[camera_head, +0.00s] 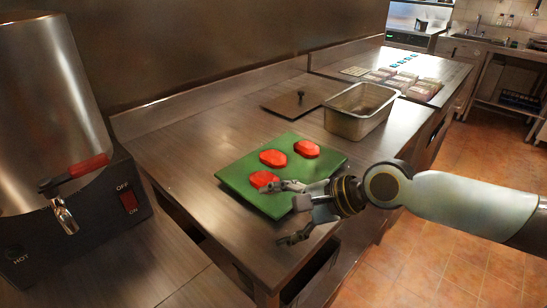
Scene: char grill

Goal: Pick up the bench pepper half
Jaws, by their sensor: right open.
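Three red pepper halves lie on a green cutting board (235,176) on the steel bench. One pepper half (306,149) is at the back right, one (272,158) is in the middle, and one (262,178) is nearest the front. My right gripper (278,213) reaches in from the right over the front edge of the board. Its jaws are open and empty. Its upper finger overlaps the right edge of the nearest pepper half in the picture; I cannot tell whether they touch. The lower finger hangs by the bench's front edge. My left gripper is not in view.
A steel pan (345,124) stands behind the board, with a flat dark lid (298,104) beside it. A steel urn with a red-handled tap (75,172) stands at the left. Packed trays (422,90) lie on the far counter. The bench left of the board is clear.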

